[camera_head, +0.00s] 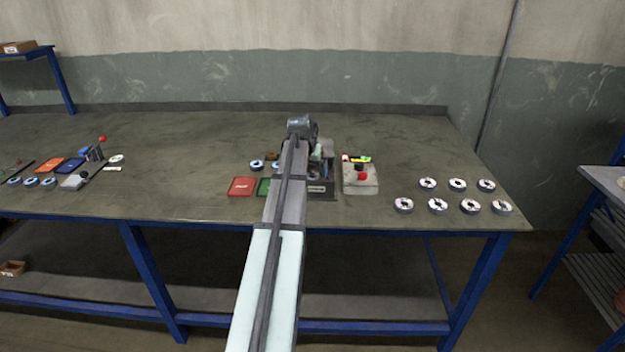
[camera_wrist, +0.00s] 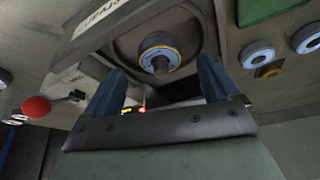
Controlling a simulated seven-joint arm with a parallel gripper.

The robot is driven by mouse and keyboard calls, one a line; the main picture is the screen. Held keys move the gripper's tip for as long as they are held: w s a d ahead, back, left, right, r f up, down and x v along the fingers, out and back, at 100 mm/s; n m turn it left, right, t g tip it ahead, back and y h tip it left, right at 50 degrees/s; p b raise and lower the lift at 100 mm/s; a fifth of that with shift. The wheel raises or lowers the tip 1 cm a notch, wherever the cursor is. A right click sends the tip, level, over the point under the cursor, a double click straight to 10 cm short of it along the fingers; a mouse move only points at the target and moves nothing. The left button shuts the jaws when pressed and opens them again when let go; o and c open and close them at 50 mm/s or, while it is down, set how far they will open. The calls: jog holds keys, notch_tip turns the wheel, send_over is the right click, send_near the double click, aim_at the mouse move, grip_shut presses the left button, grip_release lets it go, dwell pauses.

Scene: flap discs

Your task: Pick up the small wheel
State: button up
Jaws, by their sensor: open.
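In the wrist view, a small wheel (camera_wrist: 160,55) with a blue and yellow ring and a grey centre sits in a round dark recess of a grey machine (camera_wrist: 92,52). My gripper (camera_wrist: 161,74) is open, its two blue fingers apart on either side below the wheel in the picture. Nothing shows between the fingers; whether they touch the wheel or machine, I cannot tell. In the head view my arm covers much of the machine (camera_head: 318,190) and hides this wheel and the fingertips.
Other blue-rimmed wheels lie beside the machine in the wrist view (camera_wrist: 257,55); one shows in the head view (camera_head: 257,165). A control box (camera_head: 361,182) with a red button stands right of the machine.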

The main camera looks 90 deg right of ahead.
aim_at(312, 172)
jog(key=shift+x, duration=1.55)
jog(key=shift+c, duration=0.2)
jog(key=c, duration=1.2)
jog(key=shift+o, duration=0.2)
jog(key=shift+r, duration=0.15)
